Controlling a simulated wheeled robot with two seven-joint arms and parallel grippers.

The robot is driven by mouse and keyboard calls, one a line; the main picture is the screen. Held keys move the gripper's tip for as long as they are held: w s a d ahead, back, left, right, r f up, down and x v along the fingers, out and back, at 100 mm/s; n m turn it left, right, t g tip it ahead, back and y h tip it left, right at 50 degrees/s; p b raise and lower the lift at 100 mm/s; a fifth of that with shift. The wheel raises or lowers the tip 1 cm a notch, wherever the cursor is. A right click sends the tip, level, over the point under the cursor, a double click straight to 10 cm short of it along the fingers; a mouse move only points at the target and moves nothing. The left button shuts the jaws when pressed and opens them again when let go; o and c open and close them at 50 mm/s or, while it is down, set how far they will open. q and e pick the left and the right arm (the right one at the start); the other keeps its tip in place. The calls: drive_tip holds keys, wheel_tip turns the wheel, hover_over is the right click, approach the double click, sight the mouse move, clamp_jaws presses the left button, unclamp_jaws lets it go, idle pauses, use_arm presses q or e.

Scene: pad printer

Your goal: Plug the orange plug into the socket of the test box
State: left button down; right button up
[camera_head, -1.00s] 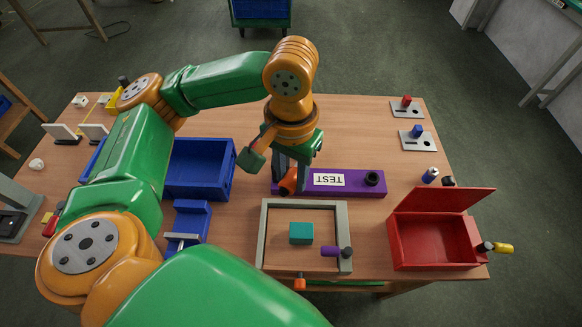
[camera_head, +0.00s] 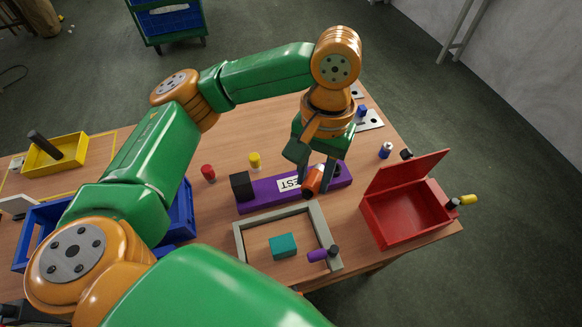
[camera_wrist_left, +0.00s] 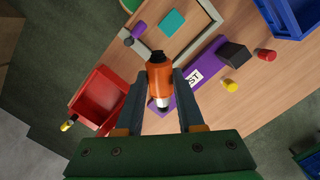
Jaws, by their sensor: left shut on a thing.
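The orange plug (camera_head: 313,180) is held between the fingers of my left gripper (camera_head: 316,188), which is shut on it. In the left wrist view the plug (camera_wrist_left: 159,78) lies lengthwise between both fingers (camera_wrist_left: 160,85), with a dark end and a pale end. The purple test box (camera_head: 262,194) lies on the table below, with a white TEST label partly covered by the plug and a black block (camera_head: 241,186) at its left end. The gripper is over the box's right half. The socket is not clearly visible, and I cannot tell how high the plug is above the box.
A grey frame (camera_head: 239,243) with a teal block (camera_head: 283,246) and a purple plug (camera_head: 318,255) stands in front. An open red box (camera_head: 402,215) is at right. Red (camera_head: 208,172) and yellow (camera_head: 254,160) pieces stand behind the test box. A blue bin (camera_head: 184,209) is at left.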

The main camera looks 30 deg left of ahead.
use_arm(q)
drive_tip(key=w+d+r+n+g+h+b, duration=0.35)
drive_tip(key=w+d+n+h, duration=0.5)
drive_tip(key=d+n, duration=0.35)
drive_tip(key=w+a+f+n+t+b, duration=0.2)
drive_tip(key=w+a+f+n+t, duration=0.2)
drive_tip(key=a+f+n+t, duration=0.3)
drive_tip(key=w+a+f+n+t+h+b, duration=0.1)
drive_tip(key=w+a+f+n+t+b, duration=0.1)
drive_tip(key=w+a+f+n+t, duration=0.3)
wheel_tip(320, 180, down, 5)
drive_tip(key=a+n+t, duration=0.1)
drive_tip(key=n+t, duration=0.4)
drive_tip(key=t, duration=0.3)
drive_tip(key=shift+w+a+r, duration=0.2)
drive_tip(key=shift+a, duration=0.15)
